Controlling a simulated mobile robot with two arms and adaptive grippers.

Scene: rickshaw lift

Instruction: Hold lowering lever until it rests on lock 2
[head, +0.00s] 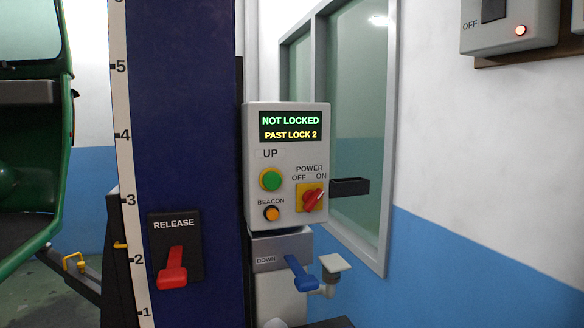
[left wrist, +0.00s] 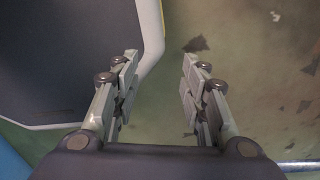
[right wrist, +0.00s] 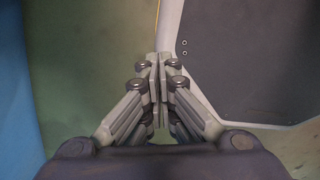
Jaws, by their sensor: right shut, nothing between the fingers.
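The blue lowering lever (head: 301,273) sticks out below the control box, beside its DOWN label (head: 266,260). The control box display (head: 290,127) reads "NOT LOCKED" and "PAST LOCK 2". Neither gripper shows in the head view, and no gripper touches the lever there. My left gripper (left wrist: 160,80) is open and empty in the left wrist view, above the floor and beside a dark panel with a pale rim. My right gripper (right wrist: 160,65) is shut with nothing in it in the right wrist view, near a similar dark panel. The lever is not in either wrist view.
A red release lever (head: 172,270) is on the dark blue column (head: 185,110), which has a height scale on its left edge. The control box has a green UP button (head: 270,179) and a red power switch (head: 312,198). A green vehicle (head: 30,140) stands at left.

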